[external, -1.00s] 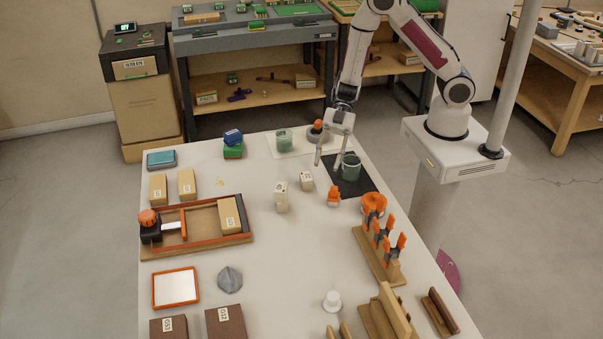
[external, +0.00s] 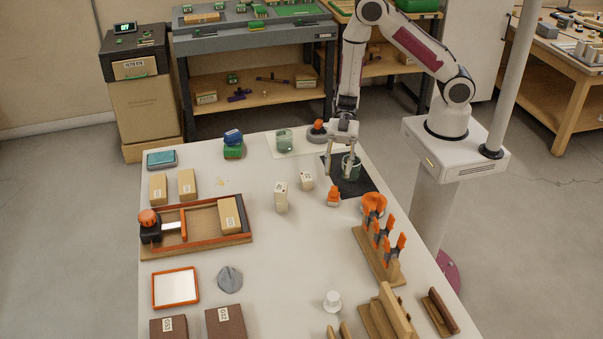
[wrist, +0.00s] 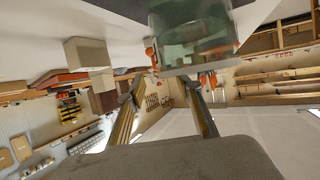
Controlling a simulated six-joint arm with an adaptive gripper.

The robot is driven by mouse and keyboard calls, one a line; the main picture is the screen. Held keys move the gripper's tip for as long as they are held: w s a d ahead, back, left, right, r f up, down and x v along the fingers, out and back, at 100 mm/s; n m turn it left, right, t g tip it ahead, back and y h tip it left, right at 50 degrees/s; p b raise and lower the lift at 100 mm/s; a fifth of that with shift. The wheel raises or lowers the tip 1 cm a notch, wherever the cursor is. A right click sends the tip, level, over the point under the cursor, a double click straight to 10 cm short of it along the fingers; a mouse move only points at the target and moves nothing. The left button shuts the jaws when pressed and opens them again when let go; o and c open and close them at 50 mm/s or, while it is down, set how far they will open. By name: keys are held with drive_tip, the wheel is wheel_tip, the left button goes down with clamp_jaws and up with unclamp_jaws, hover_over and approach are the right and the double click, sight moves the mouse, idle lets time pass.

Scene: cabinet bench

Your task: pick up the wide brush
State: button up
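I cannot pick out the wide brush with certainty in either view. A small orange-topped piece (external: 333,197) lies on the white table, but its kind is too small to tell. My gripper (external: 339,175) points down at the far right part of the table, with its fingers apart. It is beside a green see-through jar (external: 354,167) on a black mat (external: 367,184), and one finger overlaps the jar in the picture. In the wrist view the jar (wrist: 190,38) is large beyond the spread fingertips (wrist: 163,86). Nothing shows between them.
An orange ring-like holder (external: 374,203) and a wooden rack with orange-handled tools (external: 377,252) stand at the right edge. Two pale blocks (external: 281,197) (external: 306,181) stand left of the gripper. A second green jar (external: 284,140) stands behind. The table's centre is mostly clear.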

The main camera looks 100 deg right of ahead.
sight(334, 195)
drive_tip(key=shift+x, duration=0.8)
drive_tip(key=shift+x, duration=2.55)
drive_tip(key=shift+w, duration=0.1)
drive_tip(key=shift+c, duration=0.4)
clamp_jaws()
